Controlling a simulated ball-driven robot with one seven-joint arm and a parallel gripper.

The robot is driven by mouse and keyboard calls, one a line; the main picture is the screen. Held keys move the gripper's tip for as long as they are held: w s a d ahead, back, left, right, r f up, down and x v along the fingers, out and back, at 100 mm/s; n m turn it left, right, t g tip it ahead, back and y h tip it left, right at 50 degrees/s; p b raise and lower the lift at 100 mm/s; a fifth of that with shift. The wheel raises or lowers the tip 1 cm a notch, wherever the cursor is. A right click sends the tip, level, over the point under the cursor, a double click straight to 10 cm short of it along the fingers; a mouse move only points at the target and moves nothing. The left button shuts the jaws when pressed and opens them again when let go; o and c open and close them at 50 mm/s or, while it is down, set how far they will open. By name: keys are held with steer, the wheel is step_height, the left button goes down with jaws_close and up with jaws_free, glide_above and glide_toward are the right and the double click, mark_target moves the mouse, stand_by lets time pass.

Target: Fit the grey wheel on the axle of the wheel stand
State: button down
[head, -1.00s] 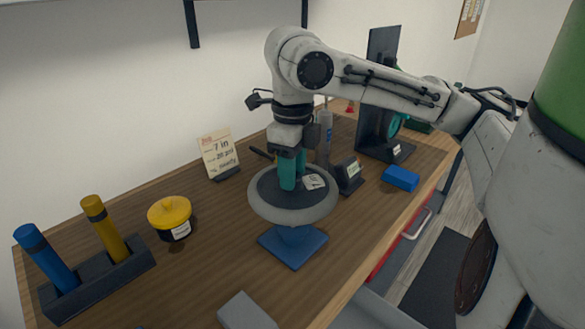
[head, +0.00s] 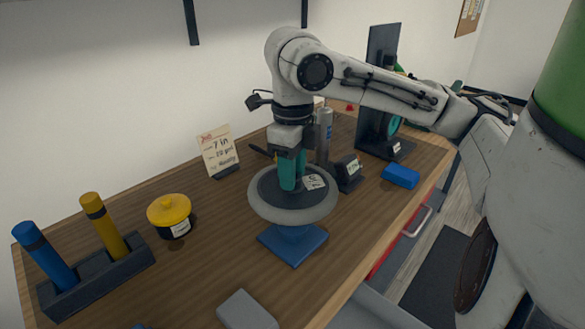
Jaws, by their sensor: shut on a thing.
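The grey wheel (head: 314,210) has a pale grey rim, a dark middle and a white label, and lies flat. It is directly over the wheel stand (head: 291,246), which has a blue square foot and a blue post on the table. The wheel hides the top of the stand and its axle, so I cannot tell whether the wheel is around the axle or above it. My gripper (head: 291,183) points straight down with teal fingers at the middle of the wheel, shut on it. The fingertips' exact hold is hidden.
On the wooden table (head: 215,265) are a yellow-lidded pot (head: 169,212), a dark rack (head: 100,280) with blue and yellow grips, a sign card (head: 217,151), a small dark display (head: 348,172), a silver bottle (head: 324,135), a blue box (head: 401,176) and a grey block (head: 246,310).

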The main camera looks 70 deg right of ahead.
steer(key=shift+f+b, duration=3)
steer(key=shift+f, duration=0.8)
steer(key=c, duration=0.6)
jaws_free()
steer(key=shift+c, duration=0.2)
step_height(320, 180, up, 11)
steer(key=shift+f+p, duration=0.1)
steer(key=shift+p, duration=0.95)
